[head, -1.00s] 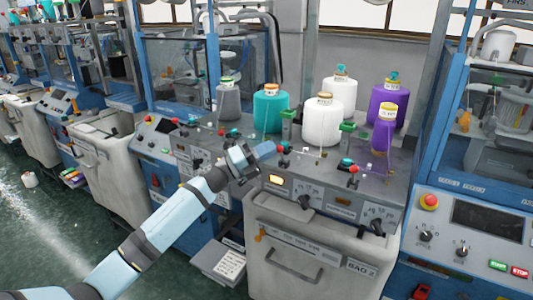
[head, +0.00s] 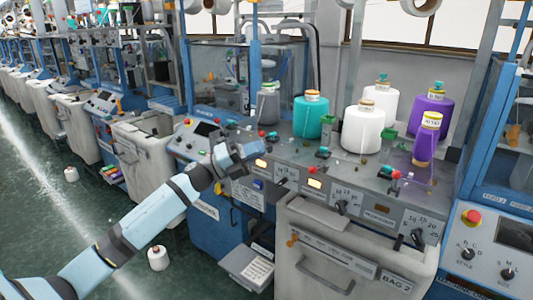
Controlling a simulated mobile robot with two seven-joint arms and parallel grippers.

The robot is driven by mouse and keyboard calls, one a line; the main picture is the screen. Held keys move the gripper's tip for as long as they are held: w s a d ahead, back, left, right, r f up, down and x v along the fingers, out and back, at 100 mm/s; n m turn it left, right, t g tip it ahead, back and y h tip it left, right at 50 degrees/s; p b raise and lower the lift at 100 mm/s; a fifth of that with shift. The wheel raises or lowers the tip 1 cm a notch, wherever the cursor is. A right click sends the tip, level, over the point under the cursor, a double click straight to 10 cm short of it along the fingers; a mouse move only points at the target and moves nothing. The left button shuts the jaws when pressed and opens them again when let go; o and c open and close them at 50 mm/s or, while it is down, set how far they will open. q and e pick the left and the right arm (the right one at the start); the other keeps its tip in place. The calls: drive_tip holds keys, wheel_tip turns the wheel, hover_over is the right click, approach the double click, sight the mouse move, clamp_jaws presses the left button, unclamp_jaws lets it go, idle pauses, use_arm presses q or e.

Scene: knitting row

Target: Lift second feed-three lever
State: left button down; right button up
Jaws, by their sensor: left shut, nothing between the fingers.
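My left gripper (head: 258,148) is shut and empty, reaching in from the left in front of the grey feed console (head: 352,175). Small levers with red and teal knobs stand along the console top. One lever (head: 263,134) is just behind the gripper's tip, and I cannot tell whether they touch. A middle lever (head: 324,151) stands to the right, clear of the gripper. Another lever (head: 395,175) is farther right. The lever labels are too small to read. My right gripper is not in view.
Yarn cones stand behind the levers: teal (head: 312,118), white (head: 364,130), purple (head: 431,114) and others. A bin marked BAG 2 (head: 335,235) stands below the console. Blue machine frames flank it. The green floor (head: 195,270) at lower left is mostly clear.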

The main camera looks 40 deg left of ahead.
use_arm(q)
drive_tip(key=shift+w+f, duration=0.1)
drive_tip(key=shift+w, duration=0.1)
wheel_tip(320, 180, down, 15)
drive_tip(key=m+h+b, duration=0.1)
drive_tip(key=b, duration=0.9)
drive_tip(key=shift+s+m+h, duration=0.3)
drive_tip(key=shift+s+m, duration=0.1)
drive_tip(key=shift+s, duration=0.05)
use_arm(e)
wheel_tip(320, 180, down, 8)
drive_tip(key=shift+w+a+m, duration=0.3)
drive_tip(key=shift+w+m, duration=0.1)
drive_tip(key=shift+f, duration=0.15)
use_arm(q)
drive_tip(key=p+x, duration=0.3)
drive_tip(key=x, duration=1.1)
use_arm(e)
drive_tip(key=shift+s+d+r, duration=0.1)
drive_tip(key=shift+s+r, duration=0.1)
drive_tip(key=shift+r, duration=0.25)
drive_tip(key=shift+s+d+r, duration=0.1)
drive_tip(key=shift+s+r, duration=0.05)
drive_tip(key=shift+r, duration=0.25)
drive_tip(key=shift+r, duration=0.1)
